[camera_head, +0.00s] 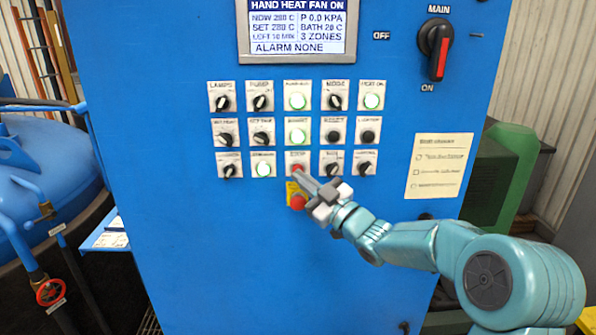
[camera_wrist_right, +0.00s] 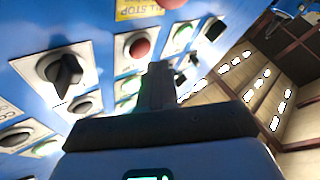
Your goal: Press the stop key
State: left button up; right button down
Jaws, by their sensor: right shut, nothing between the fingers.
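The stop key (camera_head: 297,168) is a small red button on a white plate in the bottom row of the blue panel. It also shows in the right wrist view (camera_wrist_right: 140,47), with its face uncovered. My right gripper (camera_head: 301,176) is shut and empty, its tips pointing up-left just below and right of the key. In the wrist view its fingers (camera_wrist_right: 160,75) end beside the key's plate. I cannot tell whether they touch the panel. My left gripper is not in view.
A red all-stop button (camera_head: 298,202) on a yellow plate sits just below, close to my fingers. Knobs and lit green buttons (camera_head: 297,136) surround the key. A screen (camera_head: 299,30) reads "ALARM NONE". The red main switch (camera_head: 437,50) and a paper notice (camera_head: 440,165) are at right.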

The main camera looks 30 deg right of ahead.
jog(key=shift+w+d, duration=0.1)
dwell(0.7)
jog(key=shift+w+d, duration=0.15)
jog(key=shift+w, duration=0.15)
jog(key=shift+w+d+b, duration=0.2)
jog(key=shift+w+b, duration=0.05)
jog(key=shift+b, duration=0.1)
dwell(0.6)
jog(key=shift+s+a+b, duration=0.4)
jog(key=shift+s+b, duration=0.2)
jog(key=shift+b, duration=0.2)
jog(key=shift+f, duration=0.1)
